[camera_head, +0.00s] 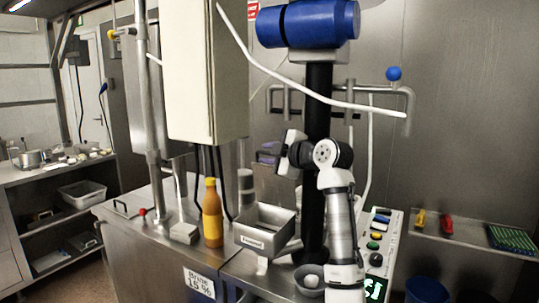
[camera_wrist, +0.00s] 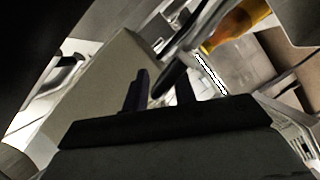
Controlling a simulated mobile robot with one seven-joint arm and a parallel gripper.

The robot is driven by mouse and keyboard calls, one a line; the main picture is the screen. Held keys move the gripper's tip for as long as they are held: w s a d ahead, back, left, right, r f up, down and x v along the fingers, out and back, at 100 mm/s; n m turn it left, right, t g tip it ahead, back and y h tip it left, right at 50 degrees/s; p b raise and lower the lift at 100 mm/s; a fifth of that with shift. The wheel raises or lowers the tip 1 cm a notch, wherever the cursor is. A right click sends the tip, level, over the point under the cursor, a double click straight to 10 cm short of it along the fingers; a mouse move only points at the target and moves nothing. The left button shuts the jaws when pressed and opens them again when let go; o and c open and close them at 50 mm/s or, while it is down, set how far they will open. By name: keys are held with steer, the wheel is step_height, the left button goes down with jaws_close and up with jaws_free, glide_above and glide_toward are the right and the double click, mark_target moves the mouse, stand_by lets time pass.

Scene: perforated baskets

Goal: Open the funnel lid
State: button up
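A steel hopper-like box (camera_head: 265,228) with a small label on its front stands on the counter in the head view and looks like the funnel. I cannot clearly make out a separate lid on it. My gripper (camera_head: 288,166) is above and behind this box, at the end of my bent arm, apart from it. In the wrist view my gripper (camera_wrist: 160,92) shows two dark fingers spread apart with nothing clearly held. A dark, rounded bar-like thing (camera_wrist: 172,78) shows beyond the fingers; I cannot tell what it is.
An orange bottle (camera_head: 212,215) stands left of the box, and also shows in the wrist view (camera_wrist: 238,25). A control panel (camera_head: 379,240) with knobs is at right. A small bowl (camera_head: 309,279) is in front. A large cabinet (camera_head: 205,75) and white hose (camera_head: 300,88) hang above.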

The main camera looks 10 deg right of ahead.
steer(key=shift+s+d+b, duration=0.35)
steer(key=shift+s, duration=0.1)
steer(key=b+v, duration=0.3)
steer(key=v, duration=0.9)
steer(key=shift+s+d+r+b, duration=0.1)
steer(key=shift+s+d+b, duration=0.05)
steer(key=shift+s+b, duration=0.2)
